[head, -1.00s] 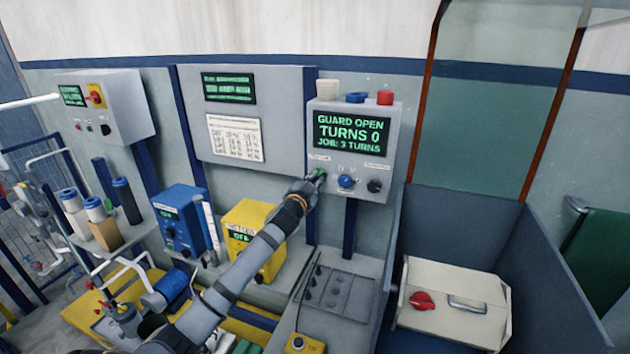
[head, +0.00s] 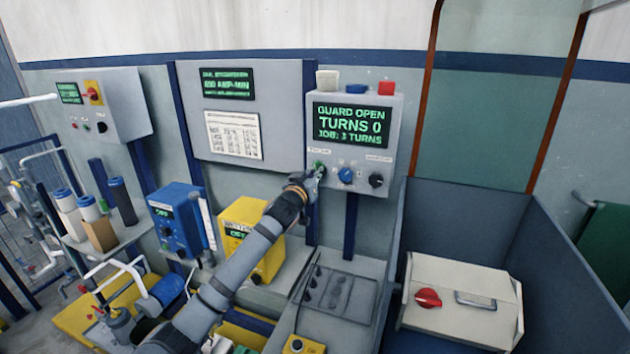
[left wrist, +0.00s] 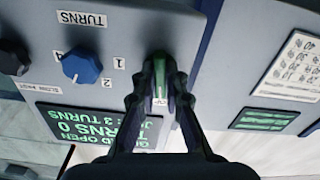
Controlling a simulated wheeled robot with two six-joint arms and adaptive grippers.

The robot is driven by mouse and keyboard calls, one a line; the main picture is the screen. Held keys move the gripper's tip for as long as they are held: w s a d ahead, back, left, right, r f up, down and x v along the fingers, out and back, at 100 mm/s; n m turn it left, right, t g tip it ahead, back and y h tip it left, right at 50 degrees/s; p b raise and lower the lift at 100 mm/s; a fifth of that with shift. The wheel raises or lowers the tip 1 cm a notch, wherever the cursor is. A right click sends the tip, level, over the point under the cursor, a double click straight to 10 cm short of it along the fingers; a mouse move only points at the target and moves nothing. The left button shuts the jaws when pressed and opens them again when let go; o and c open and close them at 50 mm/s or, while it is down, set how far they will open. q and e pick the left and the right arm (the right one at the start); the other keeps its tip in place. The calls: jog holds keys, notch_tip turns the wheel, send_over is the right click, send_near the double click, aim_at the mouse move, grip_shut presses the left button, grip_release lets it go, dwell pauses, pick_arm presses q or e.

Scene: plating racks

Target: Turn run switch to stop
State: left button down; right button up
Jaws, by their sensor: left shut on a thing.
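The grey control box (head: 398,130) hangs on the wall, its screen (head: 352,124) reading "GUARD OPEN, TURNS 0, JOB: 3 TURNS". The green run switch (head: 320,167) is at the lower left of its face. My left gripper (head: 317,176) is at this switch. In the left wrist view the left gripper (left wrist: 160,80) is shut on the green switch (left wrist: 159,68), its fingers on either side. The fingers hide part of the switch and its label. A blue knob (head: 346,175) and a black knob (head: 376,180) sit right of it. My right gripper is out of view.
A white, a blue and a red block stand on top of the box. A blue unit (head: 180,222) and a yellow unit (head: 240,228) stand below left. A beige lidded case (head: 462,318) with a red knob is at lower right. Open space lies before the box.

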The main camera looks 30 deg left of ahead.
pick_arm(q)
jog(key=n+b, duration=0.3)
jog(key=n, duration=0.1)
jog(key=shift+f+n, duration=0.1)
jog(key=shift+n, duration=0.6)
jog(key=c, duration=1.4)
grip_release()
jog(key=shift+s, duration=0.1)
jog(key=v, duration=0.7)
jog(key=shift+d, duration=0.15)
jog(key=shift+s, duration=0.2)
